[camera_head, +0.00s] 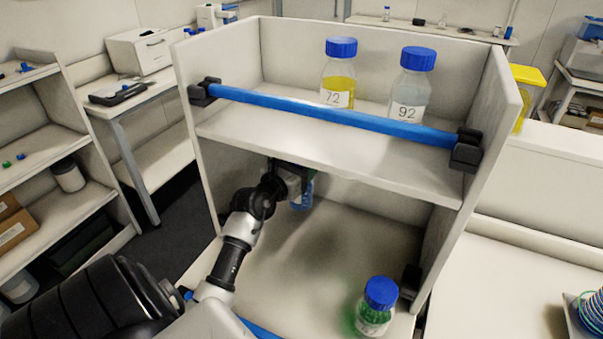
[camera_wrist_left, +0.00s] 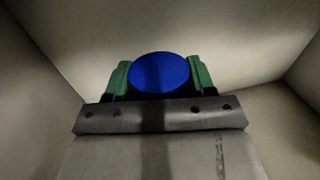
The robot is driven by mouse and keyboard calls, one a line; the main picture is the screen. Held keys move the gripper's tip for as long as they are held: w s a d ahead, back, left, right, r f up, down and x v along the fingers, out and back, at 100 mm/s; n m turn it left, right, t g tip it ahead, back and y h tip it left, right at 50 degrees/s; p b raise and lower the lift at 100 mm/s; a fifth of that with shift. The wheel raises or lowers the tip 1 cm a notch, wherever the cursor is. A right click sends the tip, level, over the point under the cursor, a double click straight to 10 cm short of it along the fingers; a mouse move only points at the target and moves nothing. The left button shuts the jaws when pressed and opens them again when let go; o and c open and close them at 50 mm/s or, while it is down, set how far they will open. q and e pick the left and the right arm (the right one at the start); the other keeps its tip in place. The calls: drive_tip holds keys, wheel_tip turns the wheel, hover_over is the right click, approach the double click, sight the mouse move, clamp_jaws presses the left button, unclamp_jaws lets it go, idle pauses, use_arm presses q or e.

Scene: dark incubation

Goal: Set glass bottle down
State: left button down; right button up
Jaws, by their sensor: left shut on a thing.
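My left gripper (camera_head: 297,180) reaches into the lower compartment of the white shelf unit, under the middle shelf. It is shut on a glass bottle (camera_head: 304,195), of which only a small bluish part shows below the gripper. In the left wrist view the bottle's round blue cap (camera_wrist_left: 160,74) sits between the two green fingers of the gripper (camera_wrist_left: 160,80). The bottle's body is hidden there, and I cannot tell whether its base touches the shelf floor (camera_head: 270,270). My right gripper is not in view.
A bottle of green liquid with a blue cap (camera_head: 375,308) stands at the lower compartment's front right. A yellow-liquid bottle (camera_head: 338,75) and a clear bottle (camera_head: 411,85) stand on the shelf above, behind a blue bar (camera_head: 330,114). The lower floor between is clear.

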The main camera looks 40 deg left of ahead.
use_arm(q)
drive_tip(key=f, duration=0.3)
drive_tip(key=shift+w+f, duration=0.1)
drive_tip(key=shift+w, duration=0.1)
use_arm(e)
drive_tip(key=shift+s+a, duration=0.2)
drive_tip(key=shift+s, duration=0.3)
use_arm(q)
drive_tip(key=shift+f, duration=0.1)
drive_tip(key=shift+f, duration=0.15)
drive_tip(key=shift+c, duration=1.8)
unclamp_jaws()
drive_tip(key=shift+s, duration=0.1)
